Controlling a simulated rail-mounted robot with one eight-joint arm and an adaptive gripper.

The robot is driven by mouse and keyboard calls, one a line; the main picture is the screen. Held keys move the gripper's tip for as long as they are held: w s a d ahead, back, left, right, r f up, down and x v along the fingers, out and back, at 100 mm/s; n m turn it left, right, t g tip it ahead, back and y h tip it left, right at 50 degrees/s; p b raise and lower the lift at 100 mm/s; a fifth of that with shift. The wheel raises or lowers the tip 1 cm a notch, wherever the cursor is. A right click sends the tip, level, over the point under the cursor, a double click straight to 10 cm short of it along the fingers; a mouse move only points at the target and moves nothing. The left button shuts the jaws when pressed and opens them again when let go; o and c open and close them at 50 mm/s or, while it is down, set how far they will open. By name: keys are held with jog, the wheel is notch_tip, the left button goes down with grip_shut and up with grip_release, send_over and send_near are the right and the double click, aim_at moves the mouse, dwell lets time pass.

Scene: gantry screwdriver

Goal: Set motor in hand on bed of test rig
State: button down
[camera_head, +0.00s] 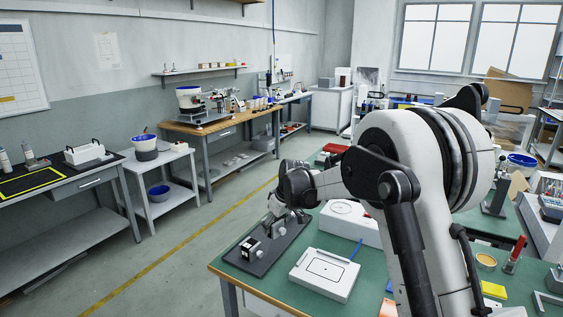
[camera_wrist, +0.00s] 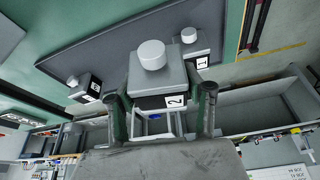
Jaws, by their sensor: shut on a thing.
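My gripper (camera_wrist: 162,98) is shut on a grey and black block-shaped motor (camera_wrist: 146,75) with a round pale cap and a label "2". In the head view my gripper (camera_head: 283,212) is over the dark tray (camera_head: 262,262) at the table's left end; the held motor is hard to make out there. I cannot tell whether it touches the tray. A similar motor labelled "1" (camera_wrist: 201,48) stands to its right in the wrist view, another (camera_wrist: 88,88) to its left. A flat white unit (camera_head: 323,287) with a rectangular outline on top, perhaps the test rig, is right of the tray.
A second white unit (camera_head: 350,218) stands behind the flat one, close to my arm. The green table (camera_head: 236,279) ends just left of the tray. Yellow and orange items lie farther right.

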jog(key=s+d+m, duration=0.1)
jog(key=s+d, duration=0.1)
jog(key=d, duration=0.3)
jog(key=s+d+f+m+h, duration=0.1)
jog(key=s+d+m, duration=0.1)
jog(key=s+d, duration=0.1)
jog(key=s+d+f+m+t, duration=0.1)
jog(key=s+d+m, duration=0.1)
jog(key=d, duration=0.4)
jog(key=shift+s+d+f+h, duration=0.2)
jog(key=shift+s+d+h, duration=0.1)
jog(key=shift+s, duration=0.1)
jog(key=s+d+m, duration=0.1)
jog(key=s+d, duration=0.2)
jog(key=s+d+f+m+h, duration=0.1)
jog(key=s+d+m, duration=0.1)
jog(key=s+d, duration=0.1)
jog(key=s+d+m+t, duration=0.1)
jog(key=s+d+m, duration=0.1)
jog(key=s+d, duration=0.2)
jog(key=shift+f+h, duration=0.3)
jog(key=shift+f, duration=0.05)
jog(key=shift+d, duration=0.1)
